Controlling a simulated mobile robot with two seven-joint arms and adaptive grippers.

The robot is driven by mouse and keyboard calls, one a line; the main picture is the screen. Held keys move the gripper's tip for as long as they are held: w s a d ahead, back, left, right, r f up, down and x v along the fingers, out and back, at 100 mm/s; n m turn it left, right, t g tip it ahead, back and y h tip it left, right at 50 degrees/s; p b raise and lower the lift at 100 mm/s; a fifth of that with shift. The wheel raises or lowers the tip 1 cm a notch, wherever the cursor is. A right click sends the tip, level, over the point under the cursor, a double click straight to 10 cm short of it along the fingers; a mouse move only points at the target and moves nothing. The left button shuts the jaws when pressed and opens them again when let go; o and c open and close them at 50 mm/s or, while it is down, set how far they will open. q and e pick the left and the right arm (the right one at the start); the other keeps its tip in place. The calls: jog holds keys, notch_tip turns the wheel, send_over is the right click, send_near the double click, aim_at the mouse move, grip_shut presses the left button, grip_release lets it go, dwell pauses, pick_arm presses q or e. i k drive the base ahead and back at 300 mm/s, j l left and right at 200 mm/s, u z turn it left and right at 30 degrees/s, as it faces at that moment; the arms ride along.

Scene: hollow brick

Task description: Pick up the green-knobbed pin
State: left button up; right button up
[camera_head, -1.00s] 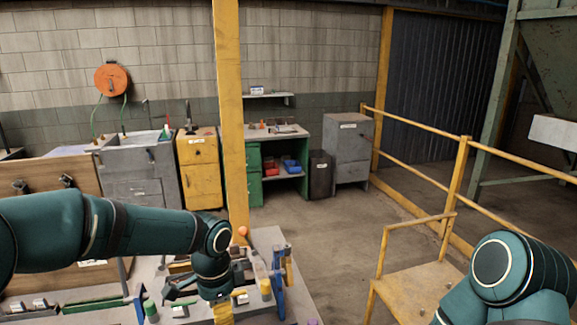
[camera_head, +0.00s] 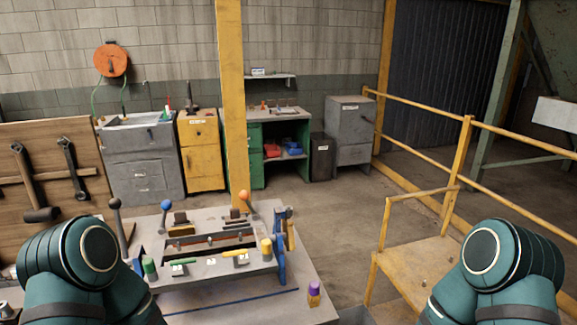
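A green knob (camera_head: 149,265), probably the head of the green-knobbed pin, stands upright at the left front of the grey fixture (camera_head: 212,270) on the workbench. The pin's shaft cannot be made out. A similar yellow knob (camera_head: 266,246) stands at the fixture's right. A purple-topped piece (camera_head: 314,290) stands apart near the bench's right edge. A flat green-handled piece (camera_head: 183,262) lies on the fixture's front ledge. Only the upper links of my two arms show, at the lower left and lower right. Both grippers are out of view.
A tool board (camera_head: 50,175) is at left and a yellow railing (camera_head: 458,165) at right. The bench front (camera_head: 230,308) is fairly clear.

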aim_at(150, 269)
jog(key=j+z, duration=0.25)
jog(key=j, duration=0.25)
jog(key=k+j+z, duration=0.1)
jog(key=j+z, duration=0.15)
jog(key=j, duration=0.2)
jog(key=k+j+z, duration=0.1)
jog(key=j+z, duration=0.15)
jog(key=j, duration=0.25)
